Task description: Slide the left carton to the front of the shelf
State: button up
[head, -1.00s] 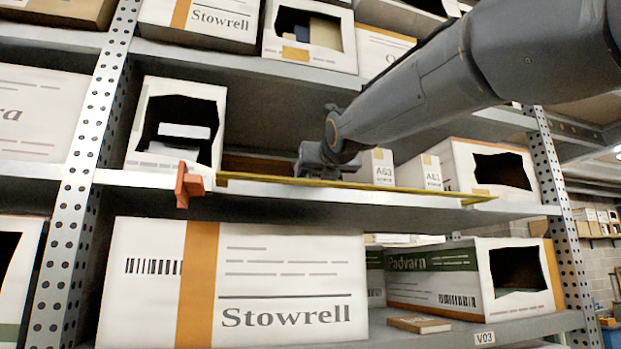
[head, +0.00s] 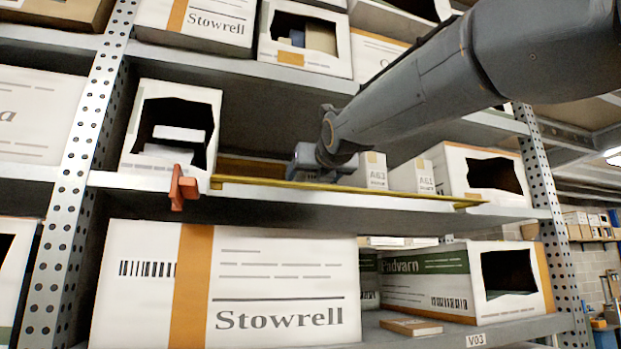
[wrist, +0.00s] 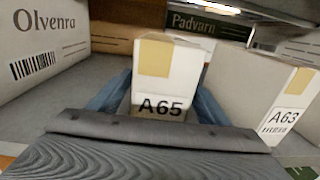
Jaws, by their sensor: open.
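The left carton, a small white box marked A65 (wrist: 158,80) with a tan tape patch, stands upright on the middle shelf in the wrist view. My gripper (wrist: 160,98) is open, with one blue finger on each side of this carton; I cannot tell whether they touch it. In the head view my gripper (head: 315,158) reaches into the shelf bay and hides the A65 carton. Carton A63 (wrist: 285,112) stands close on the right, and also shows in the head view (head: 376,170). Carton A61 (head: 415,177) is to its right.
A yellow bar (head: 350,192) runs along the shelf front, with an orange bracket (head: 183,188) at its left end. A torn open box (head: 172,130) stands left and another (head: 490,175) right. The upper shelf (head: 240,65) is overhead. An Olvenra box (wrist: 50,45) is left in the wrist view.

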aim_at(308, 179)
jog(key=b+v, duration=0.3)
jog(key=v, duration=0.5)
jog(key=shift+b, duration=0.3)
